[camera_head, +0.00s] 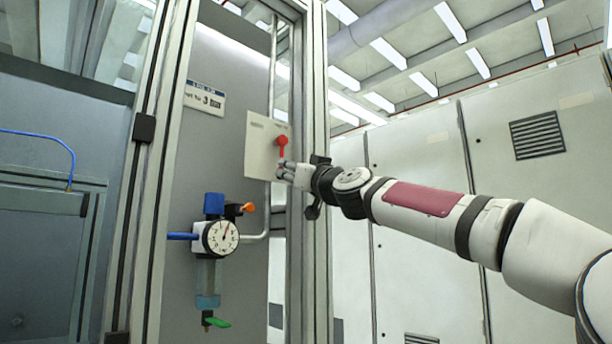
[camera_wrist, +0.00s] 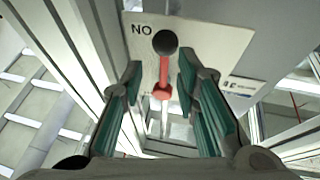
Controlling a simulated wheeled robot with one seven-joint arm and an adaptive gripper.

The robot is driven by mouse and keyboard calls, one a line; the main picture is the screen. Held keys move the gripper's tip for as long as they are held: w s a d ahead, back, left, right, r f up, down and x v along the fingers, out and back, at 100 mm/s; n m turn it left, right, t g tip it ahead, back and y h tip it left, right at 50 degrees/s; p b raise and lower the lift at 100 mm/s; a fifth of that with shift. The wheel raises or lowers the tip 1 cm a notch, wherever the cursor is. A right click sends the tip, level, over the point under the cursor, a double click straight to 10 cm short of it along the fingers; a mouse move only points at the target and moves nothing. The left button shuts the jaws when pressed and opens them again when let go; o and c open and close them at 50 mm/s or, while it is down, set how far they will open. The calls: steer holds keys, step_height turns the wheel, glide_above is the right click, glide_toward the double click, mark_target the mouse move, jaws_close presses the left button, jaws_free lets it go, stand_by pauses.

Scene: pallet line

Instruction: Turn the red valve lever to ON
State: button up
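The red valve lever (camera_head: 282,142) stands in front of a pale plate (camera_head: 258,148) on the grey panel. In the wrist view the lever (camera_wrist: 164,72) runs down from a dark round knob (camera_wrist: 165,43) to a red collar. The plate (camera_wrist: 205,40) bears letters reading "NO" beside the knob, seemingly ON turned over. My gripper (camera_head: 281,168) is at the lower part of the lever in the head view. In the wrist view my gripper (camera_wrist: 158,82) is open, one finger on each side of the lever, with gaps visible. Whether anything touches is unclear.
A round gauge (camera_head: 221,237) with blue and orange fittings hangs lower on the panel, above a green handle (camera_head: 217,322). A metal frame post (camera_head: 314,200) stands just right of the plate, close to my wrist. Pale cabinets (camera_head: 430,150) stand behind my arm.

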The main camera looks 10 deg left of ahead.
steer(key=v, duration=0.6)
steer(key=shift+s, duration=0.25)
steer(key=shift+d+f, duration=0.1)
stand_by(0.4)
